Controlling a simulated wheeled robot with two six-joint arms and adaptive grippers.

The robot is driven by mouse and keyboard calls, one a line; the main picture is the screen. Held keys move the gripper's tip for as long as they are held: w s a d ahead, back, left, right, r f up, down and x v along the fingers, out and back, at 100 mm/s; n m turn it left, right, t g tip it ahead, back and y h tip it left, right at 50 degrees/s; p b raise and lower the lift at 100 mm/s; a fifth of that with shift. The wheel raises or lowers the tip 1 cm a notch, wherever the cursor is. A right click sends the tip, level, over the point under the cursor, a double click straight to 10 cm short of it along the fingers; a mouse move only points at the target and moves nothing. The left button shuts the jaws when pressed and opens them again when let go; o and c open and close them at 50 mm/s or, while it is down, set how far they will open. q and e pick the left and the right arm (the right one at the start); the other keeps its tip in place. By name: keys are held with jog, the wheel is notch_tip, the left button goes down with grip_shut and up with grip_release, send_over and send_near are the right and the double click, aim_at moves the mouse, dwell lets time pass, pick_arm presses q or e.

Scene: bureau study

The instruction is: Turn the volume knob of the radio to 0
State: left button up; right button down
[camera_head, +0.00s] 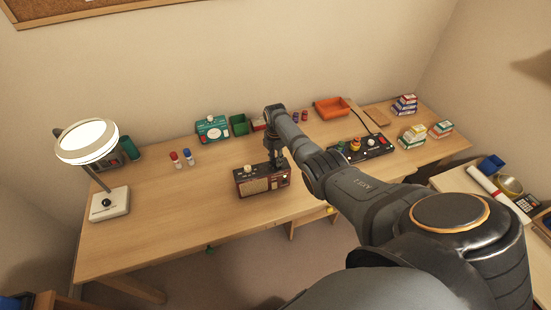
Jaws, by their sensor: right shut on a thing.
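The radio (256,186) is a small dark red box with a tan speaker grille, standing near the front middle of the desk. A cream knob (248,169) shows on the left part of its top. My right gripper (279,165) points down onto the right part of the radio's top and is shut on a knob there. The gripper hides that knob, so its pointer and the scale around it cannot be read. My left gripper is not in view.
A lamp (88,142) stands at the desk's left end. A teal device (212,128), a green bin (240,125) and an orange tray (332,107) are at the back. A dark control panel (372,147) lies right of my arm. The desk (170,220) is clear left of the radio.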

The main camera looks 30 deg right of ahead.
jog(key=c, duration=1.1)
grip_release()
jog(key=shift+o, duration=0.2)
notch_tip(320, 180, up, 12)
